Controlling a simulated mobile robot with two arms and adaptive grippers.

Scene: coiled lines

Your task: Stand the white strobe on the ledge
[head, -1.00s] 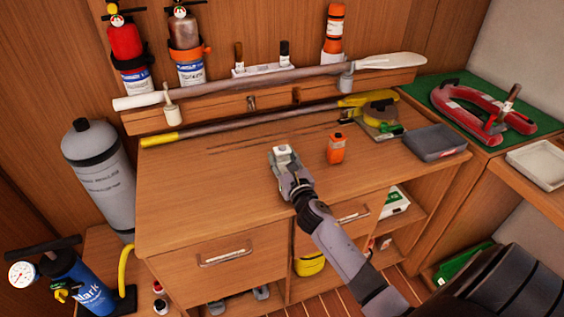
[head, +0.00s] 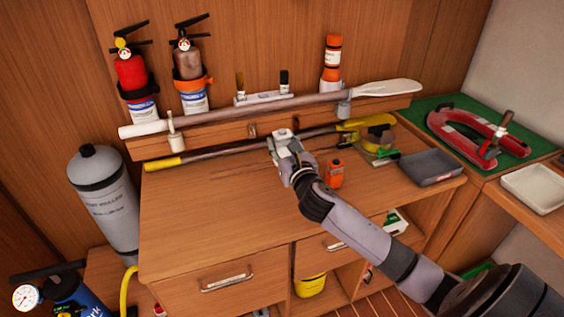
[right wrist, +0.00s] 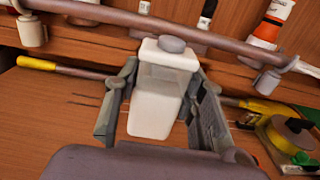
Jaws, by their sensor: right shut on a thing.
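The white strobe (right wrist: 158,95) is a pale block with a grey round cap, upright between the fingers of my right gripper (right wrist: 160,110) in the right wrist view. In the head view the strobe (head: 283,136) shows at the tip of my right gripper (head: 285,148), which is shut on it above the back of the desk. The ledge (head: 225,134) runs along the back wall, behind and above the desk top. My left gripper is not in view.
A paddle (head: 240,109) lies along the ledge front on pegs. A yellow-ended pole (head: 220,152) lies below.

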